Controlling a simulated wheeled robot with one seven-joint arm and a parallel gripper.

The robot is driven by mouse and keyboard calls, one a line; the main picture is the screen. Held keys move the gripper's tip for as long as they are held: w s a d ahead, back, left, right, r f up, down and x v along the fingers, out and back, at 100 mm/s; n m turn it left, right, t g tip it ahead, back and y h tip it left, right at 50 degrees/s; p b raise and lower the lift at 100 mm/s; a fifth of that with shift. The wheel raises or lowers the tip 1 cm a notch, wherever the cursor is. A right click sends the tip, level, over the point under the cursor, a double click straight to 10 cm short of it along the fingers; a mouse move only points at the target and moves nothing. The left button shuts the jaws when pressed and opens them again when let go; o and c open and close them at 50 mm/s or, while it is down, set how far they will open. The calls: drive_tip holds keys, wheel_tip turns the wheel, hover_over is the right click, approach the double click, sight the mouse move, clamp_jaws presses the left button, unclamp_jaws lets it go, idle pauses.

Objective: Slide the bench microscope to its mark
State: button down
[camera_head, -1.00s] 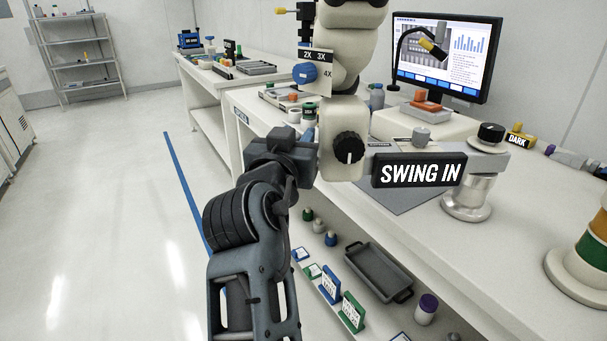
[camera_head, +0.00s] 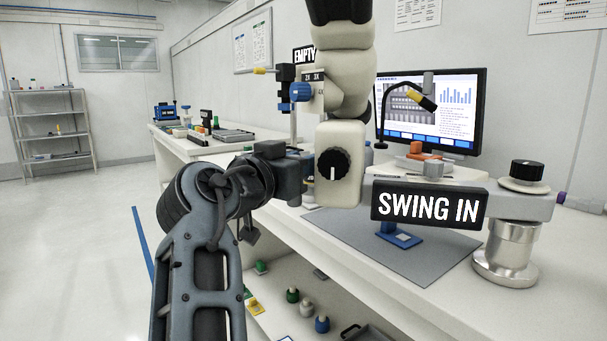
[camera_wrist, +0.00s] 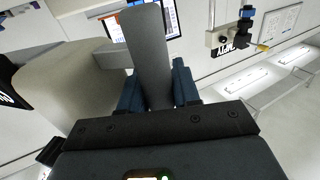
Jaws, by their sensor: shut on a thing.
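The cream bench microscope (camera_head: 341,180) hangs over the bench front on a grey swing arm (camera_head: 523,204), carried by a silver post (camera_head: 508,254) at right. A black "SWING IN" sign (camera_head: 428,204) is on the arm. I cannot make out the mark.
A grey mat (camera_head: 385,258) lies on the bench under the arm, with a small blue stand (camera_head: 399,237) on it. A monitor (camera_head: 430,110) stands behind. Small items sit on the shelf below (camera_head: 275,283). The floor (camera_head: 75,260) at left is clear.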

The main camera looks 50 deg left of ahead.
drive_tip(key=shift+w+a, duration=0.2)
drive_tip(key=shift+w, duration=0.05)
drive_tip(key=shift+h, duration=0.3)
drive_tip(key=c, duration=1.2)
unclamp_jaws()
drive_tip(key=shift+p+v, duration=0.3)
drive_tip(key=shift+v, duration=3.6)
drive_tip(key=shift+f, duration=0.1)
